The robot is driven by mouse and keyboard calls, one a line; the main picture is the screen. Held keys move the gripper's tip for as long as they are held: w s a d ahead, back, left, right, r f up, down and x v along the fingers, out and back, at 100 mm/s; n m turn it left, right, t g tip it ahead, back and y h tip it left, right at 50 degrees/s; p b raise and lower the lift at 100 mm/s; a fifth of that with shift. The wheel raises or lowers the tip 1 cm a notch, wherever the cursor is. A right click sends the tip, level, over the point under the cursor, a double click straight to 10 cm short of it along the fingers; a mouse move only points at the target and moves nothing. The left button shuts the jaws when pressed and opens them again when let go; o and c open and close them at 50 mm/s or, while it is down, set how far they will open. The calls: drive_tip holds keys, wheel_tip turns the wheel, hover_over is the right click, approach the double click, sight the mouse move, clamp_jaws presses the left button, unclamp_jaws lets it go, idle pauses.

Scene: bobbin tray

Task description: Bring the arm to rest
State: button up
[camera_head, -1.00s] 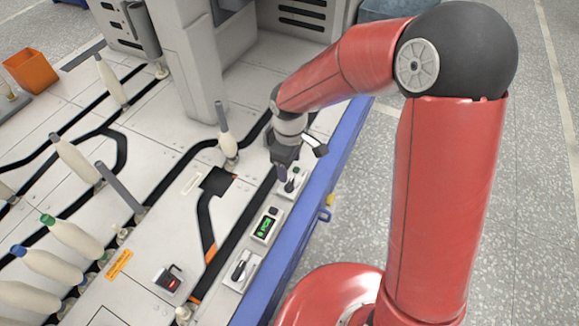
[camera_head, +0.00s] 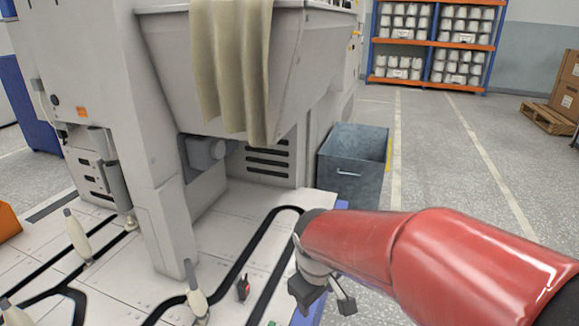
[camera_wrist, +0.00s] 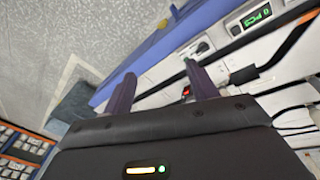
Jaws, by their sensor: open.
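My gripper (camera_head: 318,302) hangs over the right edge strip of the white machine table (camera_head: 120,285), at the bottom of the head view. In the wrist view my gripper (camera_wrist: 160,88) shows two dark purple fingers spread apart with nothing between them. The red arm reaches in from the lower right of the head view. It hides part of the table edge and floor. The gripper's fingertips are hard to see in the head view.
A small red and black item (camera_head: 243,288) stands on the table left of my gripper. Cream bobbins (camera_head: 197,302) stand further left. A grey bin (camera_head: 352,165) is on the floor behind the arm. Shelves of white spools (camera_head: 435,45) stand far back.

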drive_tip(key=s+d+r+m+t+p, duration=0.1)
drive_tip(key=s+d+r+m+t, duration=0.2)
drive_tip(key=s+d+r+m, duration=0.5)
drive_tip(key=s+d+r, duration=0.1)
drive_tip(key=s+d, duration=0.1)
drive_tip(key=s, duration=0.2)
drive_tip(key=shift+s+r+y, duration=0.3)
drive_tip(key=shift+s, duration=0.1)
